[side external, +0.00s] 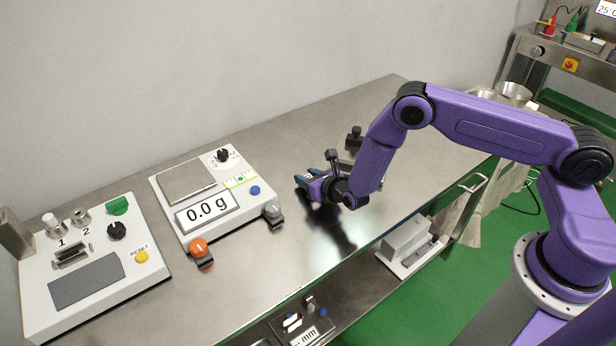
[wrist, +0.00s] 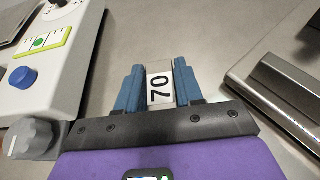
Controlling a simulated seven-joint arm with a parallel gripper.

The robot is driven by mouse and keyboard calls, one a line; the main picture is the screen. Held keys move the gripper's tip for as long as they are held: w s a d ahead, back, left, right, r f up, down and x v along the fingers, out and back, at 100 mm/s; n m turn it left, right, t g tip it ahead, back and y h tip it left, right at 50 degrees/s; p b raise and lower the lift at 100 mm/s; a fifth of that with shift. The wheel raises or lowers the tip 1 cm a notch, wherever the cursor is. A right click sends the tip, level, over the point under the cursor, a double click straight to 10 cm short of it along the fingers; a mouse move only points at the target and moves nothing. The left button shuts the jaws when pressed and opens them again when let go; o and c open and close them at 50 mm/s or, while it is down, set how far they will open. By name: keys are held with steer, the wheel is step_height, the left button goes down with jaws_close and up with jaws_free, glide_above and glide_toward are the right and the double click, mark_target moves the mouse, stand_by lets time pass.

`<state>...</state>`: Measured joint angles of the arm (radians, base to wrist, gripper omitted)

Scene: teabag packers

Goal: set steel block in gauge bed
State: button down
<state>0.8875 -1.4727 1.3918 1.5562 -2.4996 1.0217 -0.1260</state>
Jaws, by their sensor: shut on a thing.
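My gripper (side external: 308,182) is low over the steel bench, right of the scale. The block sticks out a little beyond the fingertips. In the side view the block is too hidden to make out. A device with a display marked mm (side external: 308,337) stands on the lower shelf at the bottom edge, partly cut off. I cannot tell for sure whether it holds the gauge bed.
The white scale (side external: 165,200) reading 0.0 g stands left of my gripper. A control box (side external: 125,265) is further left. A steel fixture with a black knob (side external: 354,138) stands behind my wrist; a steel body (wrist: 255,85) is close on the right in the wrist view.

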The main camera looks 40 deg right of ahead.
steer(key=c, duration=0.7)
jaws_free()
steer(key=shift+s+r, duration=0.1)
steer(key=shift+r, duration=0.1)
steer(key=v, duration=1.1)
steer(key=shift+s+r, duration=0.2)
steer(key=shift+s, duration=0.15)
steer(key=s+d+r+m+g+h, duration=0.2)
steer(key=s+d+r+m+h, duration=0.2)
steer(key=r+m, duration=0.35)
steer(key=s+d+r+m+g+h, duration=0.2)
steer(key=s+d+r+m+h, duration=0.15)
steer(key=r+m, duration=0.35)
steer(key=s+a+r+m+g+y, duration=0.1)
steer(key=s+r+m+g+y, duration=0.1)
steer(key=s, duration=0.5)
steer(key=s+a+r+m+g+y, duration=0.1)
steer(key=s+r+m+g+y, duration=0.1)
steer(key=s, duration=0.6)
steer(key=s+r+m+g+y, duration=0.2)
steer(key=s+m+g+y, duration=0.2)
steer(key=s, duration=0.3)
steer(key=shift+s+a+r+m+g, duration=0.3)
steer(key=shift+a+m+g, duration=0.15)
steer(key=shift+g, duration=0.25)
